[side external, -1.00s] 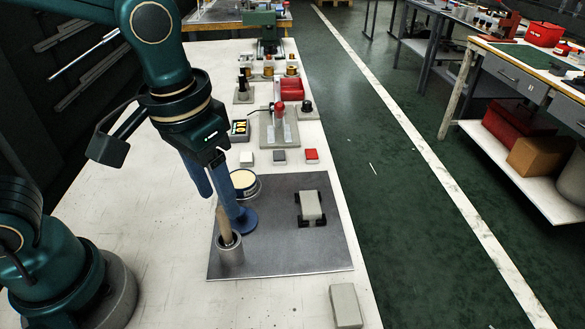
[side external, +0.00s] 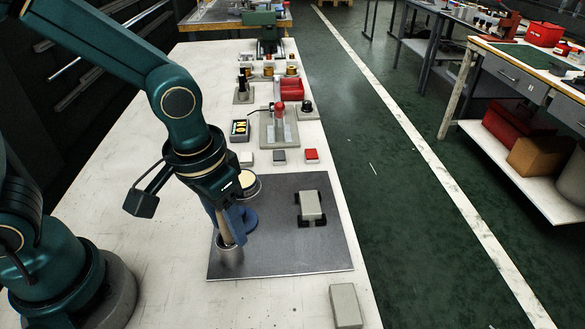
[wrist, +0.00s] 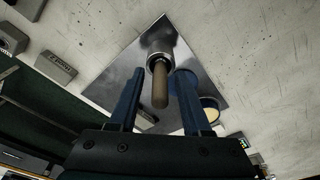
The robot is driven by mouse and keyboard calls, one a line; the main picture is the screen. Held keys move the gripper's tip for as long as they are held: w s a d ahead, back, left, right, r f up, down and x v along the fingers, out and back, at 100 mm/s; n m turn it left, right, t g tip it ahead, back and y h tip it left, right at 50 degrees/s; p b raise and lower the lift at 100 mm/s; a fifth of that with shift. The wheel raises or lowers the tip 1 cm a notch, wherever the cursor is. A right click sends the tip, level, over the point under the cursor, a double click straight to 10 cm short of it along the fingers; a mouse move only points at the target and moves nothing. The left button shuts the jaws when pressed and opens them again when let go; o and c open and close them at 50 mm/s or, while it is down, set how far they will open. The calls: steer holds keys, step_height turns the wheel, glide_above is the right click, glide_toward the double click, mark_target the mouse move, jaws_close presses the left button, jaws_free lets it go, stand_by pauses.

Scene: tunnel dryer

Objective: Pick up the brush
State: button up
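The brush (wrist: 160,88) shows as a wooden handle standing up out of a grey metal cup (side external: 229,262); its other end is hidden in the cup. The cup's rim also shows in the wrist view (wrist: 152,61). My gripper (wrist: 157,75) is open, with its two blue fingers on either side of the handle. In the wrist view a gap shows between the handle and each finger. In the side external view my gripper (side external: 230,220) is low over the cup, and its fingers partly cover the handle.
The cup stands on a grey metal plate (side external: 285,245). Close behind it are a blue round object (side external: 250,221) and a tin with cream contents (side external: 250,180). A grey block with dark feet (side external: 311,207) is to the right. The plate's front right is clear.

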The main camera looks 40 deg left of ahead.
jaws_close()
step_height(320, 180, up, 10)
stand_by(0.6)
